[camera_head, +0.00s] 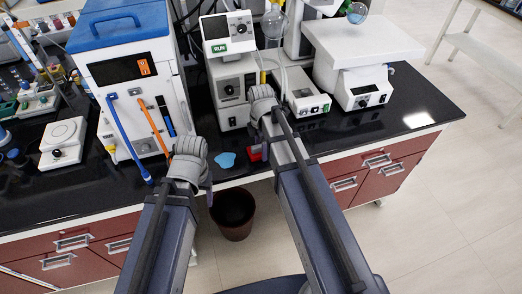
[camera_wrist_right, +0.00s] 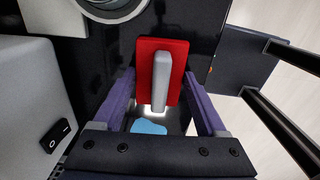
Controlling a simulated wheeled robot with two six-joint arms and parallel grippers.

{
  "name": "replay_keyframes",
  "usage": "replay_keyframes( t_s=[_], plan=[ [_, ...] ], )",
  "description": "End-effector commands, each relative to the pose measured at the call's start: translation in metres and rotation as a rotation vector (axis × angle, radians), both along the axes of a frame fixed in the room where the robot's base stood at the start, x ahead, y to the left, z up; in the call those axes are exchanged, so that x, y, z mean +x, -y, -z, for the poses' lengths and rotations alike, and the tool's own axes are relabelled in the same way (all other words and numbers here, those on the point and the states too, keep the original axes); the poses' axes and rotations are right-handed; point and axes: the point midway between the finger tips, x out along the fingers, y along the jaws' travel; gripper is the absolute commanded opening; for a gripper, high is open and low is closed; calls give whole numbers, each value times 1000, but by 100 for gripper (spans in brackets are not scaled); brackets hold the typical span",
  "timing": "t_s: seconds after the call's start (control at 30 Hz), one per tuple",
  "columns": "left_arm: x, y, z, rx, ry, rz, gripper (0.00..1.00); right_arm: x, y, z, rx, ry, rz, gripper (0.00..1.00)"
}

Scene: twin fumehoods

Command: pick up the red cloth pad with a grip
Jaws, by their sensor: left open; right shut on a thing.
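The red pad (camera_wrist_right: 178,52) with its pale grey upright grip (camera_wrist_right: 161,78) is between the two purple fingers of my right gripper (camera_wrist_right: 160,88) in the right wrist view. That gripper is shut on it. In the head view a small red part of the pad (camera_head: 255,153) shows beside my right wrist, near the front edge of the bench; the rest is hidden by my arm. I cannot tell whether the pad touches the bench. My left gripper (camera_head: 209,190) is open at the front bench edge, mostly hidden behind its wrist.
A light blue flat piece (camera_head: 226,159) lies on the black bench (camera_head: 330,130) between my arms. A blue-lidded white box (camera_head: 125,60) stands behind my left arm. Instruments (camera_head: 228,90) stand behind my right gripper. A dark bin (camera_head: 233,215) is on the floor below.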

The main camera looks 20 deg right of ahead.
Motion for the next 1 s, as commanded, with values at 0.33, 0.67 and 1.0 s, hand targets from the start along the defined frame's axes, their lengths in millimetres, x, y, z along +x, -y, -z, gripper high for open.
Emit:
replay_keyframes(
  t_s=[0.33, 0.67, 1.0],
  plan=[
    [0, 0, 0, 0, 0, 0, 63, 0, 0, 0, 0, 0, 0, 19],
    [0, 0, -11, 0, 0, 0, 63, 0, 0, -11, 0, 0, 0, 19],
    [0, 0, -56, 0, 0, 0, 63, 0, 0, -56, 0, 0, 0, 19]
  ],
)
